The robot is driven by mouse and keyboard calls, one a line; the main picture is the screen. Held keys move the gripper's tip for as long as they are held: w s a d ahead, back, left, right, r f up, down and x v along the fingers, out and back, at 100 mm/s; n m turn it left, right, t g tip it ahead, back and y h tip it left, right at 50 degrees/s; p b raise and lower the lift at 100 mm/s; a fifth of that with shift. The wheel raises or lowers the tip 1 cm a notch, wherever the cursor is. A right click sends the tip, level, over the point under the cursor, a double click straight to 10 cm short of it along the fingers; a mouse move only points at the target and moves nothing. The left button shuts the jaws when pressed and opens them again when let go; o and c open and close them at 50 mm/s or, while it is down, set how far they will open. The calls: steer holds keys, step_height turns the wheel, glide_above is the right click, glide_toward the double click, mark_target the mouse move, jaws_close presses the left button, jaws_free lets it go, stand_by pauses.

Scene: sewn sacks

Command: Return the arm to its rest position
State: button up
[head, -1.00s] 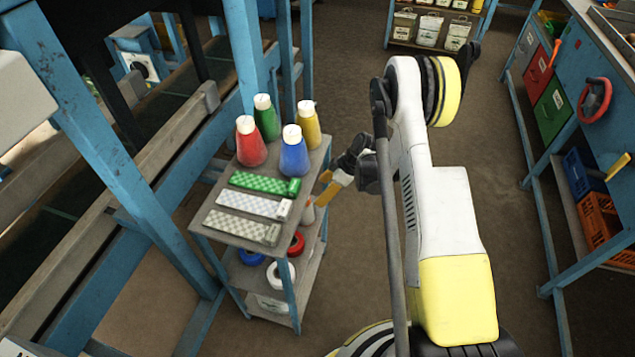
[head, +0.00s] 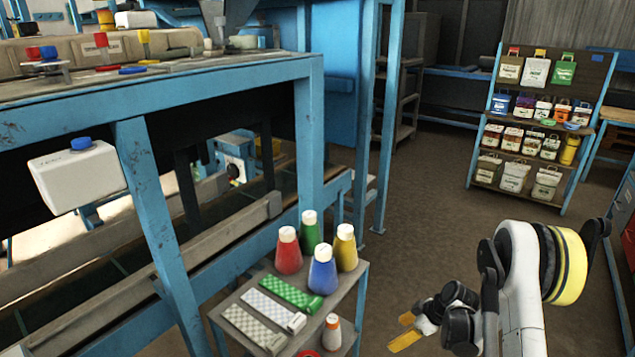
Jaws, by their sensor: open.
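My gripper (head: 402,332) shows at the lower right in the head view, at the end of my folded white and black arm (head: 522,290). Its yellow fingers are apart, point left and hold nothing. It is to the right of a small cart (head: 352,290), with a gap of floor between them in the picture.
The cart bears red (head: 289,252), green (head: 310,232), blue (head: 322,272) and yellow (head: 345,250) bottles and several flat checkered strips (head: 290,294). A blue-framed bench (head: 150,200) stands at left. A rack of sacks (head: 540,120) stands at the back right. Open floor lies between.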

steer(key=s+a+r+m+t+h, duration=0.1)
steer(key=s+a+r+m+h, duration=0.15)
steer(key=r, duration=1.15)
steer(key=s+a+r+m+h, duration=0.1)
steer(key=s+a+r+m, duration=0.2)
steer(key=r, duration=1.1)
steer(key=s+r+m+t, duration=0.1)
steer(key=s+r+m, duration=0.2)
steer(key=s, duration=0.7)
steer(key=s+a+r+m+t+h, duration=0.1)
steer(key=s+r, duration=0.4)
steer(key=s, duration=0.5)
steer(key=shift+s+m+t, duration=0.35)
steer(key=shift+m+t, duration=0.15)
steer(key=shift+m, duration=0.55)
steer(key=shift+a+r+h, duration=0.1)
steer(key=shift+h, duration=0.15)
